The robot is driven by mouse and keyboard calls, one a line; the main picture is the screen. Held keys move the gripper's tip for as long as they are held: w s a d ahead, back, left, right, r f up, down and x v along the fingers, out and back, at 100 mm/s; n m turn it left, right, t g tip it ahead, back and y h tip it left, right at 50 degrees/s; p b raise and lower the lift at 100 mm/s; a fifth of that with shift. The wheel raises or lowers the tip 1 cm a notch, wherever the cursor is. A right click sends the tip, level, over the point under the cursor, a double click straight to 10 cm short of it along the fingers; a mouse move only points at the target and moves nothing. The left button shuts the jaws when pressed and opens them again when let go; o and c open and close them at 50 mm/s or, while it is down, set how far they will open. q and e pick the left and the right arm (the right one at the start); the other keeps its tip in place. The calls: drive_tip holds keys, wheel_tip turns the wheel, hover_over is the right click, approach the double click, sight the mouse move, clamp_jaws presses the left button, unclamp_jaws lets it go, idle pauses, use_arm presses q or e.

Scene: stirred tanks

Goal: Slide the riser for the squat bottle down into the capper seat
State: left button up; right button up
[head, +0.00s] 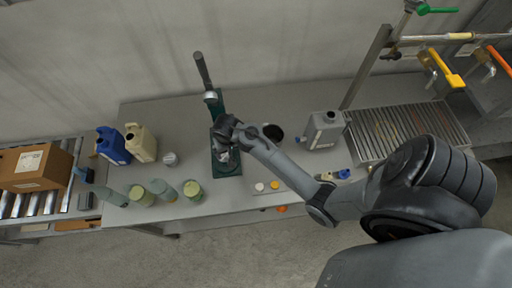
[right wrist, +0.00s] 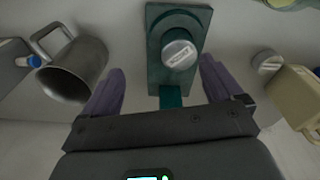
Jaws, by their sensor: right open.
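The capper (head: 229,187) is a dark green stand with a grey lever at its back, near the middle of the table. I cannot tell whether the cylinder is fully down in the seat. My right gripper (head: 224,150) is over the capper in the head view and hides part of it. In the right wrist view, its fingers (right wrist: 161,72) are open and apart on either side of the base, holding nothing.
A second silver cylinder (head: 169,158) stands left of the capper, near cream (head: 141,143) and blue (head: 113,146) jugs. Several greenish jars (head: 193,190) line the front left edge. A metal mug (right wrist: 75,70) and grey can (head: 323,131) stand to the capper's other side.

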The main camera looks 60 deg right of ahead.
drive_tip(key=s+a+r+n+t, duration=0.1)
drive_tip(key=s+a+r+n, duration=0.2)
drive_tip(key=s, duration=0.3)
drive_tip(key=s+a+r+n+t, duration=0.1)
drive_tip(key=s+a+r+n, duration=0.2)
drive_tip(key=s, duration=0.3)
drive_tip(key=s+a+r+n+y, duration=0.1)
drive_tip(key=s+a+r+n, duration=0.2)
drive_tip(key=s, duration=0.3)
drive_tip(key=shift+a+t, duration=0.3)
drive_tip(key=shift+t, duration=0.1)
